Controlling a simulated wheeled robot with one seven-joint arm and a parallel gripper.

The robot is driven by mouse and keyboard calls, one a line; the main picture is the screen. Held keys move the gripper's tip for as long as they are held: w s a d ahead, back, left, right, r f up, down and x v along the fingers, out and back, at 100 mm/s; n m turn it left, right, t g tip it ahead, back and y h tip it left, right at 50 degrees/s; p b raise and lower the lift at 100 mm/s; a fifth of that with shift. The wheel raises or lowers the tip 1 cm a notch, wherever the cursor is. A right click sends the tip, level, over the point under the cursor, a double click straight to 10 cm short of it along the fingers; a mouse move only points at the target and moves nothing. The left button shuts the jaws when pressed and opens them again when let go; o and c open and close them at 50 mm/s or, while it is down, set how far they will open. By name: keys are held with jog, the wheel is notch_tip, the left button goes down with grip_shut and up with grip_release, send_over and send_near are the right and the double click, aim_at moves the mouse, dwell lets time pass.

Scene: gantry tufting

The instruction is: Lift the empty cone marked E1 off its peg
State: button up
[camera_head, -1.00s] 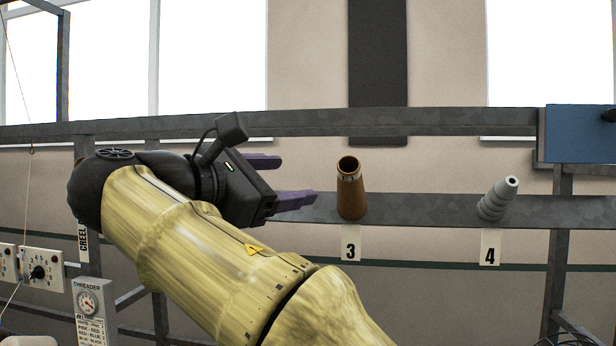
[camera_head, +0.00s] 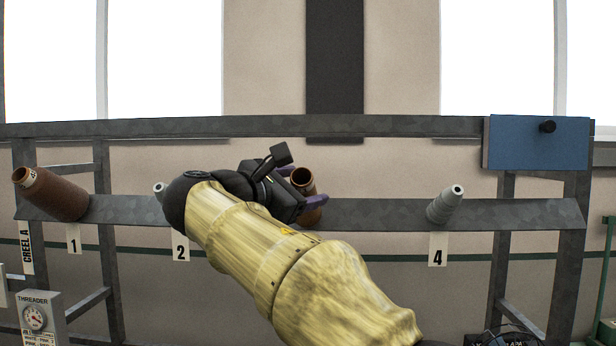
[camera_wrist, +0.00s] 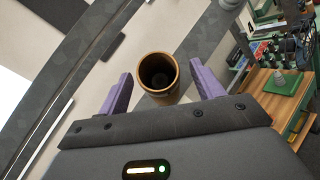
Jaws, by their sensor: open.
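A brown empty cone (camera_head: 303,180) sits tilted on the creel rail, partly hidden by my gripper. In the wrist view its open round mouth (camera_wrist: 158,74) shows between the two purple fingers. My gripper (camera_wrist: 160,72) is open, with a finger on each side of the cone; whether either finger touches it I cannot tell. In the head view the gripper (camera_head: 301,187) reaches the cone from the left. No E1 mark is readable on this cone. Its peg is hidden. Another brown cone (camera_head: 58,196) leans at position 1, with a small mark too small to read.
A grey peg (camera_head: 445,205) stands bare at position 4. Another grey peg tip (camera_head: 160,188) shows at position 2, mostly behind my arm. The grey rail (camera_head: 380,214) runs across the frame. A blue box (camera_head: 537,143) hangs at the upper right. A threader panel (camera_head: 38,318) stands lower left.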

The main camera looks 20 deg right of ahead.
jog(key=shift+x, duration=1.25)
jog(key=c, duration=1.2)
jog(key=shift+p, duration=0.3)
jog(key=shift+s+r, duration=0.15)
jog(key=shift+s+a+r, duration=0.15)
jog(key=shift+s+r, duration=0.05)
jog(key=shift+s, duration=0.05)
jog(key=shift+s+r, duration=0.1)
jog(key=shift+r, duration=0.05)
